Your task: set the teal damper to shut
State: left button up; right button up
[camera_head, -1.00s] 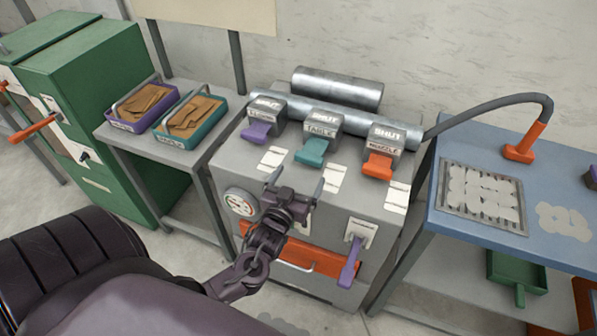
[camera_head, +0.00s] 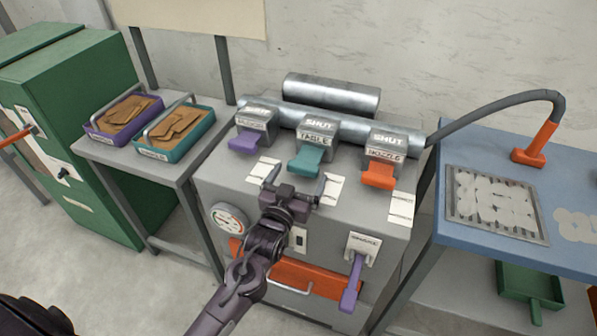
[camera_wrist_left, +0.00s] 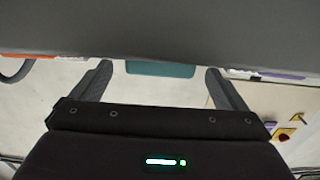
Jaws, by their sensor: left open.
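The teal damper (camera_head: 306,160) is the middle of three coloured levers on the grey machine. It sticks out toward me below a grey block marked SHUT on top and TABLE on its face. My left gripper (camera_head: 296,184) is in front of and a little below the teal damper, apart from it, with its jaws open and empty. In the left wrist view, a teal edge (camera_wrist_left: 160,69) shows between the two open fingers (camera_wrist_left: 160,85). A grey body covers the top of that view. My right gripper is not in view.
A purple lever (camera_head: 243,144) is left of the teal one and an orange lever (camera_head: 379,176) is right. A purple SHAKE handle (camera_head: 352,283) and a gauge (camera_head: 229,217) are on the front. Metal rollers (camera_head: 330,91) lie behind. A blue table (camera_head: 470,150) stands right.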

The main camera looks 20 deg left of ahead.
aim_at(301, 171)
pick_arm(q)
jog(key=shift+w, duration=1.05)
jog(key=c, duration=1.4)
jog(key=shift+w, duration=1.4)
jog(key=shift+r, duration=0.1)
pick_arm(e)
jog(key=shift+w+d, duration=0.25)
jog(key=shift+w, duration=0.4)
pick_arm(q)
jog(key=o, duration=1.4)
jog(key=shift+w, duration=0.1)
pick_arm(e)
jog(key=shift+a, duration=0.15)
